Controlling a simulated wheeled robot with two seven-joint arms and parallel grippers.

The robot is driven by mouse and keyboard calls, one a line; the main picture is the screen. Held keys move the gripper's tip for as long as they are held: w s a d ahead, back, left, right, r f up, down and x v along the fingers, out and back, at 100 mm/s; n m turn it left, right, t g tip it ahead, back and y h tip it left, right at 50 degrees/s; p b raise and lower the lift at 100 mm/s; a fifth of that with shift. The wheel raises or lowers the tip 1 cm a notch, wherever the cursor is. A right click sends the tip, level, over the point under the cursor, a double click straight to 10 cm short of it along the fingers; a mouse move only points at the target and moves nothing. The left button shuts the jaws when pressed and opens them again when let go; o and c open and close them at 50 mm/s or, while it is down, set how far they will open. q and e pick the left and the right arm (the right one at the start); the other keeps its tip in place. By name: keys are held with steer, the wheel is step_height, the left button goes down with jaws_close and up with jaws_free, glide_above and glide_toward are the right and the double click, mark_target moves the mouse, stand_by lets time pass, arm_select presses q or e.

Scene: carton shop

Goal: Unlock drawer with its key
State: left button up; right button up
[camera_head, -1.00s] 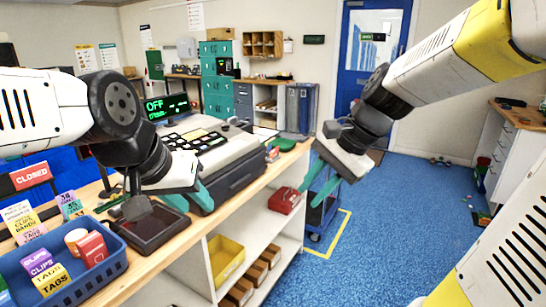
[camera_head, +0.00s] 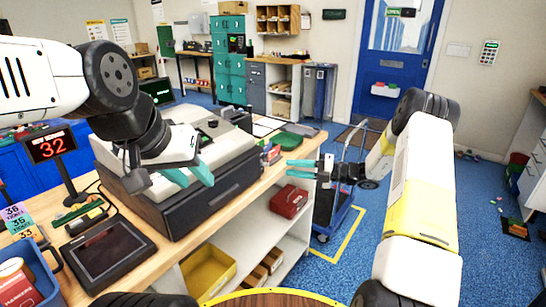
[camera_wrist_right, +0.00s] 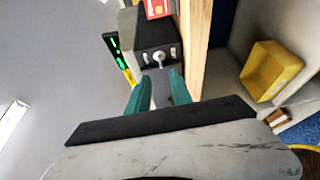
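The dark drawer (camera_head: 215,198) under the grey register is shut on the wooden counter. My left gripper (camera_head: 197,184) hangs in front of the register, with its teal fingers apart and nothing seen between them. My right gripper (camera_head: 289,169) is beyond the counter's right end, pointing left. In the right wrist view its fingers (camera_wrist_right: 159,74) are apart. Just past their tips, a small silver key-like piece (camera_wrist_right: 158,58) shows against the face of a dark box (camera_wrist_right: 148,35). I cannot tell whether this piece is a key in a lock or touches the fingers.
A tablet (camera_head: 107,252), a sign reading 32 (camera_head: 50,146) and a blue basket (camera_head: 45,272) stand at the left. A red box (camera_head: 289,201) and a yellow bin (camera_head: 208,271) sit on the shelves below. A blue cart (camera_head: 335,215) stands behind my right gripper.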

mark_target(265, 164)
steer(key=x, duration=0.7)
steer(key=shift+w+a, duration=0.3)
steer(key=shift+w, duration=0.05)
steer(key=shift+f, duration=0.1)
jaws_close()
